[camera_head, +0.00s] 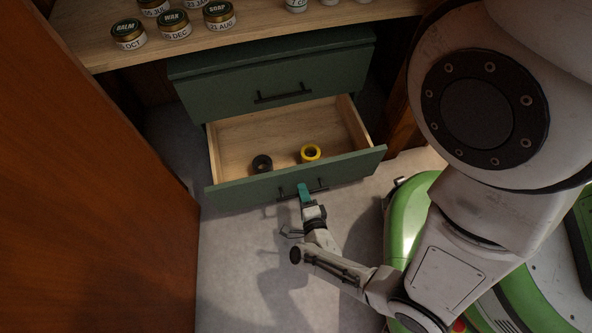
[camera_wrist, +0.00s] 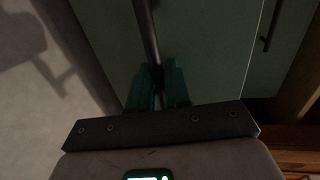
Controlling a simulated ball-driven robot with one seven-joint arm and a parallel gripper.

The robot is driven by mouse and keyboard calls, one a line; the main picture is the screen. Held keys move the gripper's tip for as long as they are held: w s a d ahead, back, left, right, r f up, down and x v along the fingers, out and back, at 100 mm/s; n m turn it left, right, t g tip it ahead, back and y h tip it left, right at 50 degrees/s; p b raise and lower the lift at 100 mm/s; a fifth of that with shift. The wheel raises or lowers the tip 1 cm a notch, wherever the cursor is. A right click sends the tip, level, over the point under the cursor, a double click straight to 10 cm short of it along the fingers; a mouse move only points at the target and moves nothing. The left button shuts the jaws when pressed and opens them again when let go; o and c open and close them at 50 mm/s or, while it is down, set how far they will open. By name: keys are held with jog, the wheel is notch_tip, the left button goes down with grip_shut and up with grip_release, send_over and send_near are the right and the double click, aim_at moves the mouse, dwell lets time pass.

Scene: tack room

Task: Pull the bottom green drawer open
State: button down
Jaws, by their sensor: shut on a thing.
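The bottom green drawer (camera_head: 345,170) stands open below the shut upper green drawer (camera_head: 225,95). Its pale wooden inside (camera_head: 235,135) shows, with a black roll (camera_head: 262,163) and a yellow roll (camera_head: 310,153) lying in it near the front. My gripper (camera_head: 304,192) is at the drawer's dark bar handle (camera_head: 321,187), its teal fingers shut on the bar. In the wrist view the handle bar (camera_wrist: 146,30) runs up from between the teal fingers (camera_wrist: 158,88).
A wooden top (camera_head: 300,32) above the drawers carries several labelled tins (camera_head: 174,24). A reddish-brown wooden panel (camera_head: 90,180) stands close on the left. Grey floor (camera_head: 240,260) in front of the drawer is clear apart from my arm.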

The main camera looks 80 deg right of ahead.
jog(key=shift+f+v, duration=0.2)
jog(key=shift+v, duration=0.75)
jog(key=shift+f+v, duration=0.15)
jog(key=shift+v, duration=0.8)
jog(key=shift+a, duration=0.1)
jog(key=c, duration=1.3)
grip_release()
jog(key=shift+c, duration=0.2)
jog(key=p+v, duration=0.1)
jog(key=v, duration=0.9)
jog(key=shift+a, duration=0.35)
jog(key=shift+s+r, duration=0.1)
